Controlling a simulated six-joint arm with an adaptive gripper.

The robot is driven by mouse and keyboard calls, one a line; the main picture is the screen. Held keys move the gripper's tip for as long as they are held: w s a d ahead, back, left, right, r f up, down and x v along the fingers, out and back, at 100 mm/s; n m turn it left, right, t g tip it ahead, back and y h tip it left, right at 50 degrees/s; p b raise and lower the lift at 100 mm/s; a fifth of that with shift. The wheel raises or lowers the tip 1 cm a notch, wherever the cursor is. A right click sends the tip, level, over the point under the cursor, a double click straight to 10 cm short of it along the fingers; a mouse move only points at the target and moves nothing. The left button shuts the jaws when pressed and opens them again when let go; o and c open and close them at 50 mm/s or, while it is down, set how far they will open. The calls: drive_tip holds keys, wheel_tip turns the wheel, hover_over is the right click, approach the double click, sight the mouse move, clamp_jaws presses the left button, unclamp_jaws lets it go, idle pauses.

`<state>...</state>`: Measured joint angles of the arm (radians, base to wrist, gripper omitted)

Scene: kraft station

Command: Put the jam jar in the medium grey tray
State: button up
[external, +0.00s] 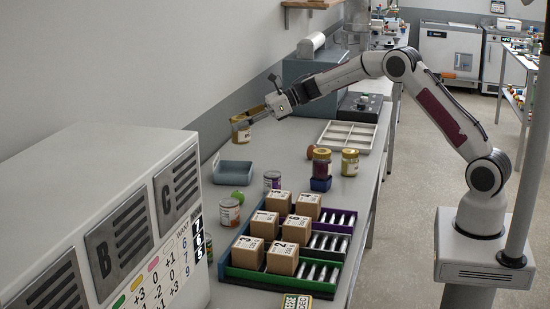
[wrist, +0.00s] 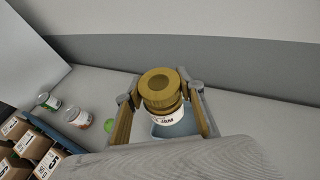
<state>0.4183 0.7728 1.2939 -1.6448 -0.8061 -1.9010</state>
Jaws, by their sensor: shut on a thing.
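The jam jar (external: 240,133) has a yellow lid and a pale label, and hangs above the table at the far left. In the wrist view the jar (wrist: 163,98) shows its lid from above and part of the word JAM. My gripper (external: 252,114) is shut on it, with a finger on each side in the wrist view. A grey tray (external: 232,173) lies on the table below the jar and looks empty in the external view. In the wrist view a blue-grey surface (wrist: 168,130), which looks like this tray, shows partly behind the jar.
A green round thing (external: 238,197) and two cans (external: 229,213) stand nearer the camera. Cardboard boxes (external: 283,258) sit in coloured racks. A white divided tray (external: 347,137) lies behind.

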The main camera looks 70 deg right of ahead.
drive_tip(key=shift+f, duration=2.45)
drive_tip(key=shift+f, duration=0.15)
drive_tip(key=shift+f, duration=1.75)
drive_tip(key=shift+f, duration=0.2)
drive_tip(key=o, duration=1.4)
drive_tip(key=shift+f, duration=0.1)
approach(240, 137)
drive_tip(key=d+f, duration=0.3)
drive_tip(key=shift+s+d+f, duration=0.25)
drive_tip(key=shift+d+f, duration=0.1)
drive_tip(key=shift+d, duration=0.05)
